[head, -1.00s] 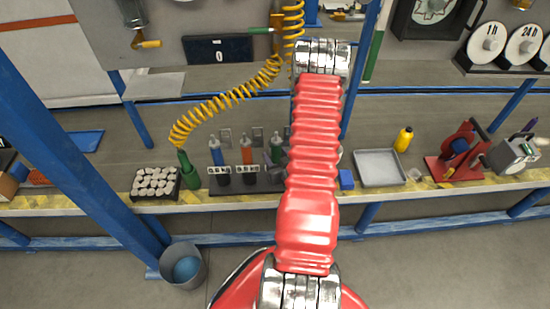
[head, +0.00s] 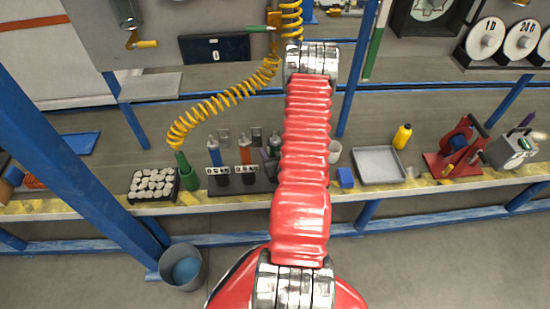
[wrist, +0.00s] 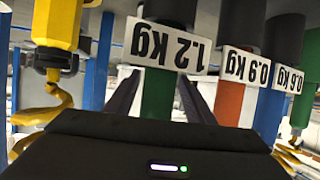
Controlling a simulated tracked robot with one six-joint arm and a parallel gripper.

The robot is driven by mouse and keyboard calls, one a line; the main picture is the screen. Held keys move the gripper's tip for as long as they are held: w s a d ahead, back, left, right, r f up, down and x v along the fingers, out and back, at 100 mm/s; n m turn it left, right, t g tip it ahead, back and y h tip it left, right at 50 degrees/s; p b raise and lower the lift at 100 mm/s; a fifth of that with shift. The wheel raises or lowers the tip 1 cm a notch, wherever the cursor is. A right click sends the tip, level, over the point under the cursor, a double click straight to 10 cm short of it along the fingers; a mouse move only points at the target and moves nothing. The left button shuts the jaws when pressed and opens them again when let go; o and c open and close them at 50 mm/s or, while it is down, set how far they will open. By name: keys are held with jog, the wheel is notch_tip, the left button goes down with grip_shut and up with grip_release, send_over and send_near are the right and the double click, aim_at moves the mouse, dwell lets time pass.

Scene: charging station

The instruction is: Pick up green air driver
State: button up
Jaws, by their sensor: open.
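The fingers are open, one on each side of the driver, with a gap to each. In the head view a bit of the green driver (head: 275,139) shows just left of my red arm. The gripper is mostly hidden behind the arm there.
Orange (wrist: 229,100) and blue (wrist: 269,112) drivers stand beside it, labelled 0.9 and 0.6 kg. A yellow coiled hose (head: 222,98) ends at a green cylinder (head: 187,172). A grey tray (head: 380,165) and yellow bottle (head: 402,136) stand to the right.

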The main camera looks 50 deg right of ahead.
jog(key=shift+s+d, duration=0.1)
jog(key=shift+s, duration=0.05)
jog(key=shift+c, duration=0.4)
grip_shut()
jog(key=shift+r, duration=0.15)
dwell(0.9)
